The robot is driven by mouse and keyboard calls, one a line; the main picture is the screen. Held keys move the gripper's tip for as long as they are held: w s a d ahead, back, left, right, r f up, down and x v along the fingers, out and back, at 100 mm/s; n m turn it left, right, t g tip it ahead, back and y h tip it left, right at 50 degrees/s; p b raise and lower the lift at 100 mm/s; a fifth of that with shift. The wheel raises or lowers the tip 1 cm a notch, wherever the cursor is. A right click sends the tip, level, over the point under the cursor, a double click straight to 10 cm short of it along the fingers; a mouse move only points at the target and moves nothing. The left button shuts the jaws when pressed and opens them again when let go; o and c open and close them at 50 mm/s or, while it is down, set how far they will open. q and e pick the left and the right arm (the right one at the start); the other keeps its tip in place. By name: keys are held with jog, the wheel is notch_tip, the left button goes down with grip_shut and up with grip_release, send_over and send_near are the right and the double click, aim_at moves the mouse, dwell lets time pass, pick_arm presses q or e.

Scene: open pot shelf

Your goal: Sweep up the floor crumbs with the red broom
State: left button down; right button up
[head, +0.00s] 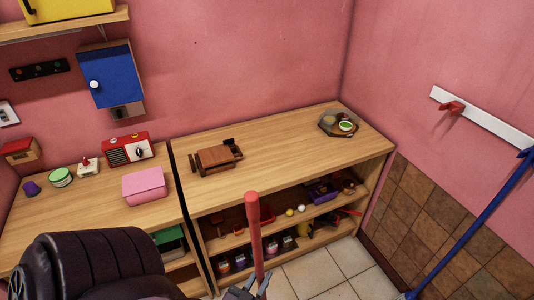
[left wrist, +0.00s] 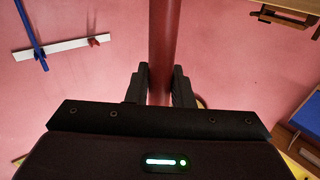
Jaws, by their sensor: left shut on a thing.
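The red broom's handle (head: 254,238) stands nearly upright in the lower middle of the head view, in front of the open shelf. My left gripper (head: 252,292) shows at the bottom edge of the head view, shut around the handle. In the left wrist view the red handle (left wrist: 163,45) passes between the two black fingers (left wrist: 160,85), which close on it from both sides. The broom's head is out of view. No crumbs can be made out on the visible floor (head: 345,255). My right gripper is not in view.
The wooden open shelf (head: 270,165) holds small goods and a tray (head: 339,124). A white wall rail (head: 480,118) has a red peg, and a blue-handled tool (head: 470,225) leans from it. Tiled floor is clear at lower right.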

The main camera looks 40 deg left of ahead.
pick_arm(q)
jog(key=s+a+p, duration=0.1)
jog(key=s+a, duration=0.5)
jog(key=s, duration=0.1)
jog(key=shift+s+a, duration=0.25)
jog(key=shift+s, duration=0.05)
dwell(0.4)
